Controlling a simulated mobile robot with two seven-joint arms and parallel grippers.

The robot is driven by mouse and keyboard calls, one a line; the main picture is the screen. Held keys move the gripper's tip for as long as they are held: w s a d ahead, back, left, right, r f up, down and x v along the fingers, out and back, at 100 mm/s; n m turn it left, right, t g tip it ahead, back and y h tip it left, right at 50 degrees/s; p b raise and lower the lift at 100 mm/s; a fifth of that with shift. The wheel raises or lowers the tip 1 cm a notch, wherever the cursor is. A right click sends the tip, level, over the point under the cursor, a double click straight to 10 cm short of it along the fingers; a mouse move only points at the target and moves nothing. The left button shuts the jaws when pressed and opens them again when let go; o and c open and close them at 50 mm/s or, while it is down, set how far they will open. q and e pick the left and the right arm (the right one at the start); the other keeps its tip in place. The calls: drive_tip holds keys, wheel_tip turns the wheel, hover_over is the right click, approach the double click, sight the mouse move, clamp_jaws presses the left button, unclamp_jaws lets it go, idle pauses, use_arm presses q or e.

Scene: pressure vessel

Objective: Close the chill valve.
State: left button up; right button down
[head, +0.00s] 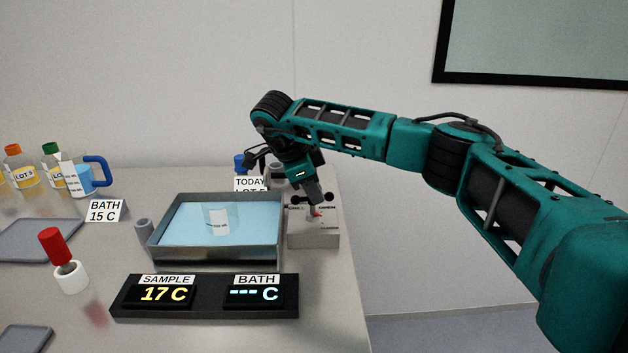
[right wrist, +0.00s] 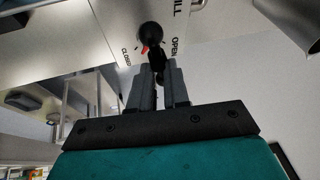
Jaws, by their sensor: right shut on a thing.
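The chill valve is a grey block (head: 326,240) at the right end of the bench, beside the water bath. In the right wrist view its round black knob (right wrist: 150,32) shows, with a black handle (right wrist: 158,60) reaching toward my fingers. "CLOSED" is printed to the left and "OPEN" to the right. A small red mark (right wrist: 144,49) shows at the knob, on the CLOSED side of the handle. My right gripper (head: 314,206) is over the block; in the right wrist view its fingers (right wrist: 158,78) are shut on the handle. My left gripper is out of view.
The bath tray (head: 155,250) holds blue water and a beaker (head: 217,221), left of the valve. The display (head: 205,312) in front reads SAMPLE 17 C and BATH dashes.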

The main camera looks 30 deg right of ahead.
drive_tip(key=shift+w+r+m+g+p, duration=0.1)
drive_tip(key=shift+m+g+p, duration=0.25)
drive_tip(key=shift+m, duration=0.65)
drive_tip(key=c, duration=1.1)
unclamp_jaws()
drive_tip(key=shift+a, duration=0.1)
drive_tip(key=v, duration=1.2)
drive_tip(key=shift+a+r, duration=0.1)
drive_tip(key=shift+r, duration=0.2)
